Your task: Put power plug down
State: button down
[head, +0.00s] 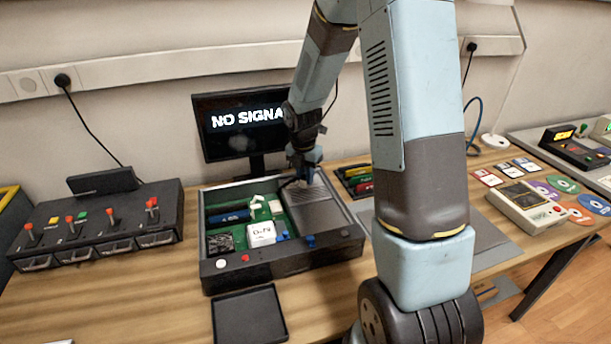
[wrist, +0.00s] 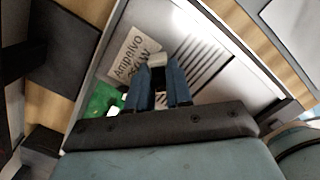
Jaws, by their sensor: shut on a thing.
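My gripper (head: 303,176) is over the back right part of an open dark case, above a grey ribbed power supply unit (head: 310,208). In the wrist view its blue fingers (wrist: 163,80) are shut on a small pale block at their tips, which I take to be the power plug (wrist: 157,59). The plug appears against the grey unit with dark slots (wrist: 205,60) and a label. I cannot tell whether it touches the unit. In the head view the plug is not clearly visible.
The case (head: 225,279) also holds a green board with several parts. A monitor (head: 240,125) stands behind it. An empty black tray (head: 248,315) lies in front.

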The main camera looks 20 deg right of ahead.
aim_at(304, 179)
jog(key=shift+f, duration=0.55)
jog(key=c, duration=1)
grip_release()
jog(key=shift+c, duration=0.2)
jog(key=s+r+m+t, duration=0.1)
jog(key=s+r+m, duration=0.2)
jog(key=r, duration=0.7)
jog(key=s+r+m, duration=0.3)
jog(key=r, duration=0.6)
jog(key=s+r+m+t, duration=0.2)
jog(key=s+r+m, duration=0.2)
jog(key=s+m, duration=0.6)
jog(key=s+r+m+t, duration=0.1)
jog(key=s+r+m, duration=0.4)
jog(key=s+m, duration=0.6)
jog(key=shift+s+r+t+y, duration=0.3)
jog(key=shift+s+t+y, duration=0.1)
jog(key=shift+s, duration=0.05)
